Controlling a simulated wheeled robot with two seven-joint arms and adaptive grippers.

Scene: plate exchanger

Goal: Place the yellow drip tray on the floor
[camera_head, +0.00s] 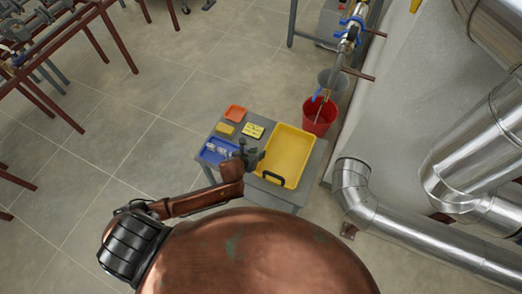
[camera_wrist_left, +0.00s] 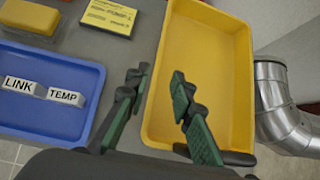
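The yellow drip tray (camera_head: 288,152) sits empty on a small grey table, a black handle (camera_head: 273,178) at its near end. It also fills much of the left wrist view (camera_wrist_left: 212,50). My left gripper (camera_head: 250,154) is at the tray's left side. In the left wrist view its two green-padded fingers (camera_wrist_left: 158,77) are apart with nothing gripped. One finger appears outside the tray's left rim, the other over its inside; I cannot tell whether they touch. The tiled floor (camera_head: 115,105) shows left of the table. My right gripper is not in view.
The grey table (camera_head: 224,143) also holds a blue tray (camera_wrist_left: 40,120) with labelled tags, a yellow block (camera_head: 225,129), a yellow sign (camera_head: 254,130) and an orange item (camera_head: 235,112). A red bucket (camera_head: 320,118) stands behind; silver pipes (camera_head: 352,185) run right.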

